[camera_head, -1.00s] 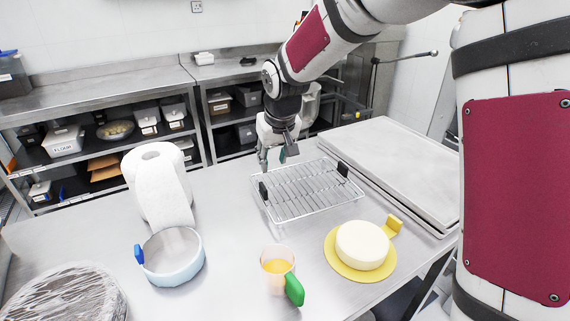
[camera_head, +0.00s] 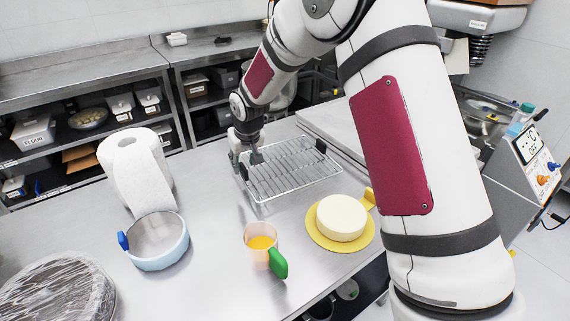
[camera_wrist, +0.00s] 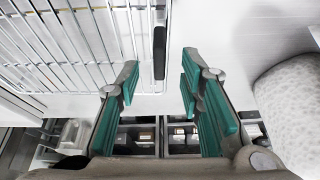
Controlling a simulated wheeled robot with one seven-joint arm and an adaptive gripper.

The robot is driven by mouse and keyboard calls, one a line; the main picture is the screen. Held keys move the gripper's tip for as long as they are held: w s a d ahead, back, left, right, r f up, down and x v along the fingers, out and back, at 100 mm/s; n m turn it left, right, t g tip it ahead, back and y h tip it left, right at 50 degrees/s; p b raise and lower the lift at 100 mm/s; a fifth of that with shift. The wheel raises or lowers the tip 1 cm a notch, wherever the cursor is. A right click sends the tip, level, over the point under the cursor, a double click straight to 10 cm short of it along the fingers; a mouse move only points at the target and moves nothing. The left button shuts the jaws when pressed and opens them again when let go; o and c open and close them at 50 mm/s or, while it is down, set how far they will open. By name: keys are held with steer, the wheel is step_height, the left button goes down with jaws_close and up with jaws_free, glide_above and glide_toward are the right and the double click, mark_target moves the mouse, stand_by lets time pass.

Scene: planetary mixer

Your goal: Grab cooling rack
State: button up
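The cooling rack (camera_head: 285,172) is a silver wire rack lying on the steel table, with a black handle (camera_head: 321,146) on its right side. In the wrist view, my gripper (camera_wrist: 160,80) is open, with green-padded fingers spread apart. The rack's near black handle (camera_wrist: 159,52) lies between the lines of the fingers, just ahead of the tips. The rack's wires (camera_wrist: 75,40) show to the left. I cannot tell whether any finger touches it.
A paper towel roll (camera_head: 137,172), a blue-rimmed pot (camera_head: 157,241) and a wrapped bowl (camera_head: 58,292) stand to the left. A cup with a green handle (camera_head: 262,246) and a cake on a yellow plate (camera_head: 341,218) are in front. A large tray (camera_head: 335,125) lies behind the rack.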

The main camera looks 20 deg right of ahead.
mark_target(243, 166)
steer(key=x, duration=0.4)
jaws_close()
steer(key=shift+w+r, duration=0.1)
